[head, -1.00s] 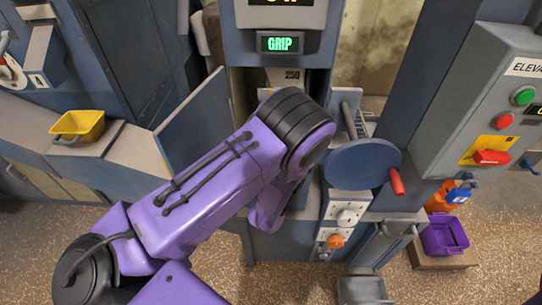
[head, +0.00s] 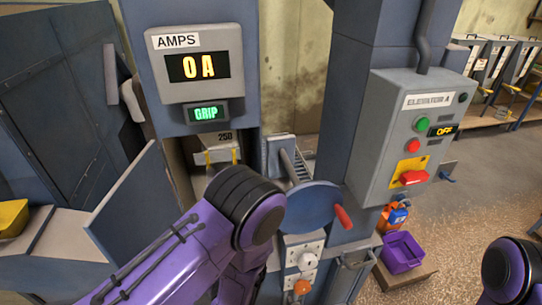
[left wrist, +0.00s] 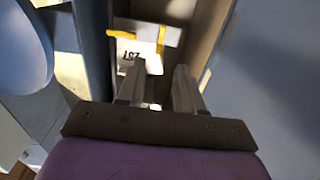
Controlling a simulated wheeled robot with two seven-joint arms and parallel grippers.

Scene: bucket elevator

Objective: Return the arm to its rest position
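My left arm, purple with black joints, reaches in from the bottom left of the head view, in front of the elevator's lower opening. Its gripper is hidden there behind the arm. In the left wrist view my left gripper (left wrist: 158,70) has its two fingers apart with nothing between them. They point into a narrow bay towards a white block with yellow parts (left wrist: 142,50). That block, marked 250, also shows in the head view (head: 217,154). Part of my right arm shows at the bottom right of the head view; its gripper is out of frame.
A display (head: 197,66) reads 0 A above a lit GRIP sign (head: 208,113). A blue handwheel with a red handle (head: 313,207) stands right of the opening. The Elevator A box (head: 412,140) reads OFF. An open grey door (head: 135,205) stands left. A purple bin (head: 402,252) sits lower right.

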